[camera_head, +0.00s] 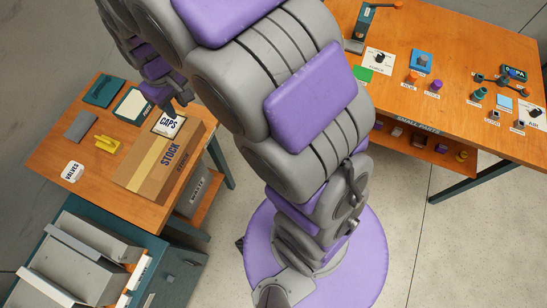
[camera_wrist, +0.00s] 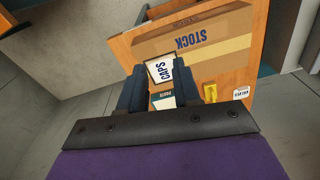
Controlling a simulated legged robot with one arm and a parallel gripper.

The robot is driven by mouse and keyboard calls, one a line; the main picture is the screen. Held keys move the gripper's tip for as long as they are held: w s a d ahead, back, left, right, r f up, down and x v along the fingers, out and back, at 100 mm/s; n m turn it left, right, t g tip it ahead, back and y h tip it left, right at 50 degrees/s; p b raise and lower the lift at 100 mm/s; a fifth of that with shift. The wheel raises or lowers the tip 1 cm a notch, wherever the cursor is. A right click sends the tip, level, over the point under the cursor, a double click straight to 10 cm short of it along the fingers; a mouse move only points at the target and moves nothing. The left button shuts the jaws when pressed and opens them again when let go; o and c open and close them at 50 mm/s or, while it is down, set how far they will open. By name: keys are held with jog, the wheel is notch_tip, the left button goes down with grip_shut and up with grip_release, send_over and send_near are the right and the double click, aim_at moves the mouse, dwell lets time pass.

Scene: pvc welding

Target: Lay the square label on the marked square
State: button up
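The square label (camera_head: 168,125), white with "CAPS" on it and a dark border around it, is over the top-left corner of the cardboard STOCK box (camera_head: 143,178). It also shows in the wrist view (camera_wrist: 160,70), between and just beyond my fingertips. My gripper (camera_head: 172,107) points down at the label's far edge. In the wrist view its fingers (camera_wrist: 165,84) are apart, one on each side of the label. I cannot tell whether they touch it, or whether it lies flat on the box. The dark edging may be the marked square; I cannot tell.
The left table (camera_head: 50,150) also holds a yellow part (camera_head: 107,144), a grey block (camera_head: 80,126), a teal tray (camera_head: 103,90), a PASTE card (camera_wrist: 163,102) and a VALVES label (camera_head: 72,172). Another workbench (camera_head: 455,60) with small parts stands at the right.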

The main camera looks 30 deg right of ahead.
jog(key=s+d+r+m, duration=0.1)
jog(key=s+d, duration=0.2)
jog(key=s, duration=0.6)
jog(key=s+d+r+m+g, duration=0.1)
jog(key=s+d+r+m, duration=0.1)
jog(key=s, duration=0.8)
jog(key=s+d+r+m+g, duration=0.1)
jog(key=s+d+r+m, duration=0.1)
jog(key=s+d, duration=0.3)
jog(key=s, duration=0.4)
jog(key=shift+s+r, duration=0.2)
jog(key=shift+s, duration=0.2)
